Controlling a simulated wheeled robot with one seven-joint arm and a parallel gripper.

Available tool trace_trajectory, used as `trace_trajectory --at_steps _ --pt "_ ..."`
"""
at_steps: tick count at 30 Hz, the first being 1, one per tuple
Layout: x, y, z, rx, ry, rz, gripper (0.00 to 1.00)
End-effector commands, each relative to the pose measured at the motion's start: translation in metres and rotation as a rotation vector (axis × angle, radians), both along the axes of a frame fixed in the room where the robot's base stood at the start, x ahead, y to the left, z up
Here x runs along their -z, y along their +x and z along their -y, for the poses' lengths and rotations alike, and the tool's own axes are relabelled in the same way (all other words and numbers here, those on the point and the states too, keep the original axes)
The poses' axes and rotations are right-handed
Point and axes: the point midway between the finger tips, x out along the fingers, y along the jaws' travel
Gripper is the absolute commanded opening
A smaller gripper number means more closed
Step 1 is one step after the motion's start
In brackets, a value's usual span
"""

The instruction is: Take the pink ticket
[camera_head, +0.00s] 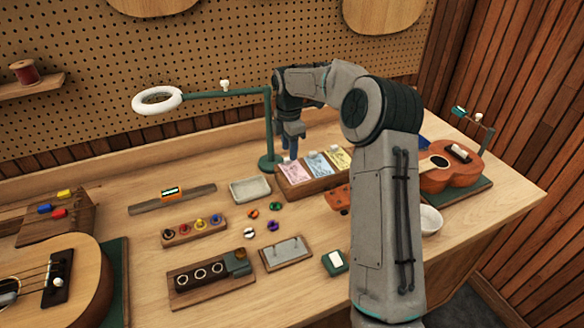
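The pink ticket (293,172) is at the left end of a wooden holder (308,186) toward the back of the workbench. A light blue ticket (318,166) and a pale yellow ticket (338,159) sit to its right in the same holder. My gripper (291,152) points down over the back edge of the holder, close above and behind the pink ticket. Its fingers are small and dark here, so I cannot tell whether they are open or shut, or whether they touch the ticket.
A green lamp post (269,130) with a white ring (157,100) stands just left of my gripper. A grey tray (250,189) lies left of the holder. A ukulele (452,168) lies on the right, and a white bowl (431,220) is partly hidden by my arm.

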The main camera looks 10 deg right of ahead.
Motion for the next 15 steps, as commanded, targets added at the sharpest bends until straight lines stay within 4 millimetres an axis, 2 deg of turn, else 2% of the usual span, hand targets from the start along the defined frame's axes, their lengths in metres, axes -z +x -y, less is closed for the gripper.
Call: trace_trajectory --at_steps 6,14,15 --pt "0.028 0.002 -0.003 0.0 0.0 -0.001 0.4" --pt "0.033 0.003 -0.002 0.0 -0.001 0.001 0.4" --pt "0.033 0.003 -0.002 0.0 -0.001 0.001 0.37"
